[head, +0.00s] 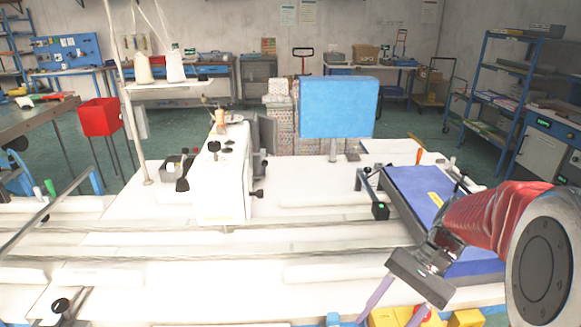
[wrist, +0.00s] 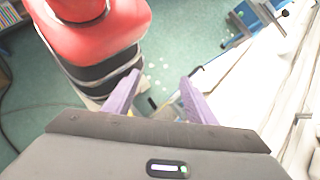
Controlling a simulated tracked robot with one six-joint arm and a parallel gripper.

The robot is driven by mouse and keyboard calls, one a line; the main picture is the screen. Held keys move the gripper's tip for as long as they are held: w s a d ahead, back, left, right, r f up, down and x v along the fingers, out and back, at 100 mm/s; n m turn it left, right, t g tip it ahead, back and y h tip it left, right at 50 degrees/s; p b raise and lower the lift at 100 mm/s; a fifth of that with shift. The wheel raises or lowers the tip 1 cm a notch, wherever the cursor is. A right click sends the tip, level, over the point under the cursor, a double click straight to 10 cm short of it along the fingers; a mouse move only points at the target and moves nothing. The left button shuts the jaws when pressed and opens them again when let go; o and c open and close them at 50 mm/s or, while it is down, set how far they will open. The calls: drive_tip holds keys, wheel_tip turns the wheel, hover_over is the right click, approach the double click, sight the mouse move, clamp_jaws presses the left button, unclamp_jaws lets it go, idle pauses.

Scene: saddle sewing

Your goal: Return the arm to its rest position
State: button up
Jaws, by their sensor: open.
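My gripper (head: 397,303) hangs at the lower right of the head view, in front of the blue pad and over the near edge of the white table. Its two purple fingers point down and stand apart, with nothing between them. In the wrist view my gripper (wrist: 156,100) also shows open and empty, with the green floor and small pale specks beyond the fingertips. My red arm reaches in from the right of the head view.
A white sewing machine (head: 222,180) stands on the white table (head: 310,240). A blue padded block (head: 338,107) stands behind it. A blue pad (head: 425,195) lies at the right beside a small black device (head: 380,210). Yellow bins (head: 466,318) sit below the near edge.

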drive_tip(key=s+a+r+n+t+h, duration=0.2)
drive_tip(key=s+r+n+t+h, duration=0.4)
drive_tip(key=r+n+t+h, duration=0.1)
drive_tip(key=shift+r+n+t, duration=0.45)
drive_tip(key=shift+n+t, duration=0.25)
drive_tip(key=shift+t, duration=0.7)
drive_tip(key=shift+a, duration=0.1)
drive_tip(key=shift+c, duration=0.4)
